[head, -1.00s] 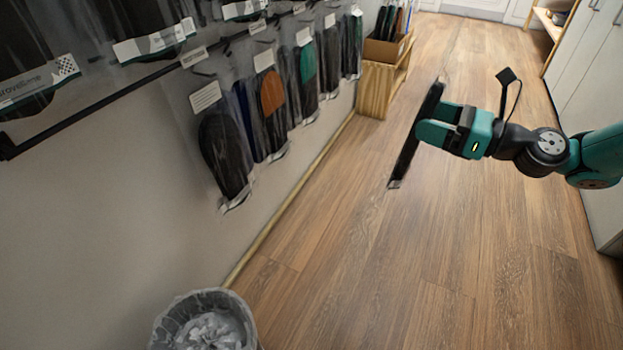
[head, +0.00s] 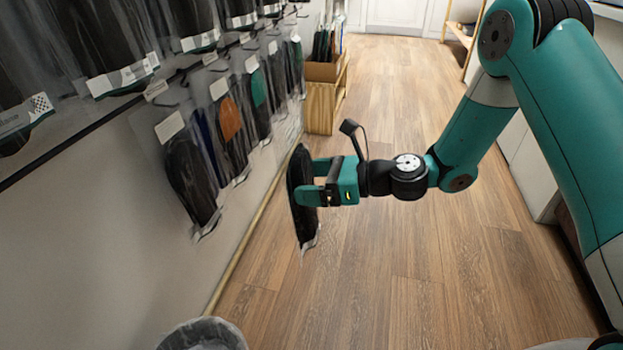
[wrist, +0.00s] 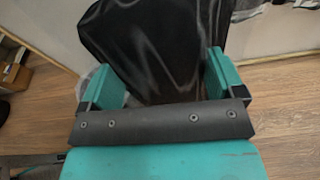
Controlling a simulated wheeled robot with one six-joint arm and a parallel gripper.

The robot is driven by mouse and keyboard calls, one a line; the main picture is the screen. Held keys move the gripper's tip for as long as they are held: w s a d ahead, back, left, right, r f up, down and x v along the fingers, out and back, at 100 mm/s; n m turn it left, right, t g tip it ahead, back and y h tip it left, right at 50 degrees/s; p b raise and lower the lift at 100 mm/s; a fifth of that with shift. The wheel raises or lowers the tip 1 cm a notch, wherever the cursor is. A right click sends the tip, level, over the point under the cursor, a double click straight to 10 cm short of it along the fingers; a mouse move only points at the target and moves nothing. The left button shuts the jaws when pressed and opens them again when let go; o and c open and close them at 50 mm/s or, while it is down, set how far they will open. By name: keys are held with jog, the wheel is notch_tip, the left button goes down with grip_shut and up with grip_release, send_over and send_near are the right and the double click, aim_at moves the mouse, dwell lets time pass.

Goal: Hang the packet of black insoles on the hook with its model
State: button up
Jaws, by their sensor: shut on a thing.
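My gripper (head: 310,182) is shut on a packet of black insoles (head: 301,215), which hangs upright in clear wrap over the wooden floor. In the wrist view the black packet (wrist: 155,45) fills the space between the two teal fingers (wrist: 160,80). The held packet is to the right of the wall rack and apart from it. On the lower rail hangs a nearer packet of black insoles (head: 190,180) with a white label (head: 169,126). Behind it hang packets with blue, orange (head: 229,118) and green (head: 258,88) insoles. Most hooks are hidden by packets, and the label text is unreadable.
An upper row of packets (head: 120,75) hangs above the dark rail (head: 75,142) on the left wall. A lined bin (head: 205,335) stands at the bottom. A wooden stand (head: 324,105) with a cardboard box is farther back. The central floor is clear.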

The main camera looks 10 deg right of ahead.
aim_at(300, 144)
jog(key=r+b+x, duration=0.1)
jog(key=x, duration=0.6)
jog(key=shift+a+r, duration=0.3)
jog(key=shift+w, duration=0.15)
jog(key=v, duration=0.2)
jog(key=f+p+v, duration=0.1)
jog(key=v, duration=0.2)
jog(key=f+v, duration=0.1)
jog(key=v, duration=0.2)
jog(key=shift+d+r, duration=0.15)
jog(key=shift+d, duration=0.05)
jog(key=w+a+r+y, duration=0.1)
jog(key=w+a+r, duration=0.1)
jog(key=w+a+r+n+g+y, duration=0.1)
jog(key=w+a+r, duration=0.1)
jog(key=r, duration=0.1)
jog(key=shift+w+a+g+y, duration=0.2)
jog(key=shift+a+g+y, duration=0.05)
jog(key=shift+g+y, duration=0.05)
jog(key=shift+w+a+r+n, duration=0.15)
jog(key=shift+a+r+n, duration=0.15)
jog(key=shift+r, duration=0.15)
